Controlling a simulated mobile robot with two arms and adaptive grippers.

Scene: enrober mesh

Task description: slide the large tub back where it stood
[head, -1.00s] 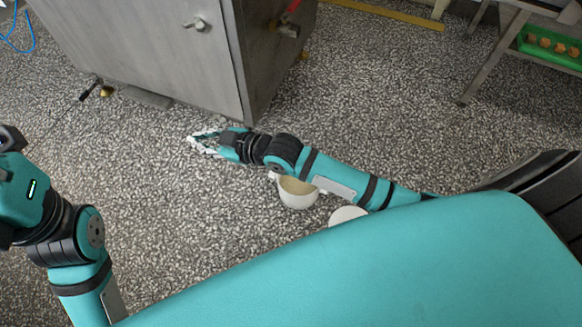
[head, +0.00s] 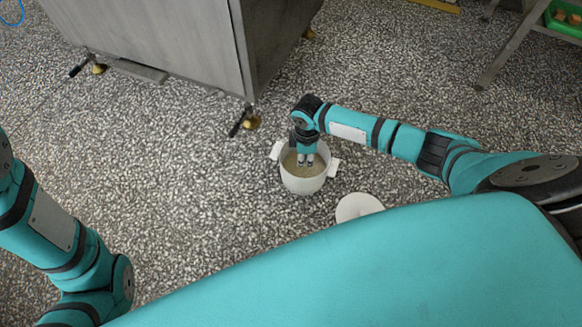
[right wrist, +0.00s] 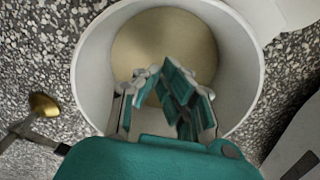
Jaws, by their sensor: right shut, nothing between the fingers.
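The large tub (head: 303,184) is a white round pot with two side handles and beige contents or a beige bottom. It stands upright on the speckled floor. My right gripper (head: 305,161) points down from above into its mouth, shut and empty. In the right wrist view the tub's wall (right wrist: 92,62) rings the fingers (right wrist: 165,88), which lie inside the rim. I cannot tell whether they touch the wall or bottom. My left arm shows at the left edge, but its gripper is out of view.
A white disc-like object (head: 358,207) lies near the tub, partly hidden by my body. A grey metal cabinet (head: 165,45) on feet stands behind, one foot (head: 251,122) close to the tub. A metal stand (head: 505,45) with a green tray (head: 566,18) is at upper right. Floor left of the tub is clear.

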